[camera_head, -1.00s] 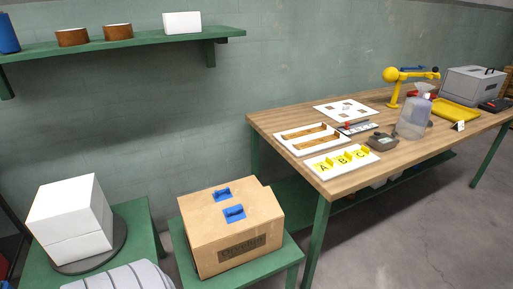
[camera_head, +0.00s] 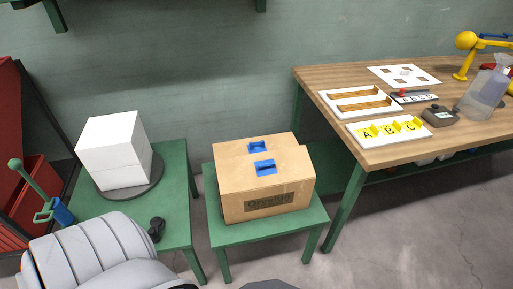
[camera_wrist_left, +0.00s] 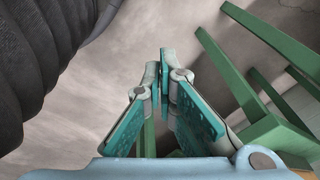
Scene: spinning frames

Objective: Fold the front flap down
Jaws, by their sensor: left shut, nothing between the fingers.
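The cardboard box (camera_head: 258,185) stands upright on a green stool in the head view, with dark print on its front face. Two blue tabs, a rear one (camera_head: 259,147) and a front one (camera_head: 265,167), lie on its top. My right gripper is not in view.
The green stool (camera_head: 285,222) under the box has a narrow free rim. Left of it, a green table (camera_head: 176,195) holds a white block (camera_head: 113,150) on a dark disc. A wooden bench (camera_head: 315,80) with trays stands at the right. Green legs (camera_wrist_left: 235,75) show near my left gripper.

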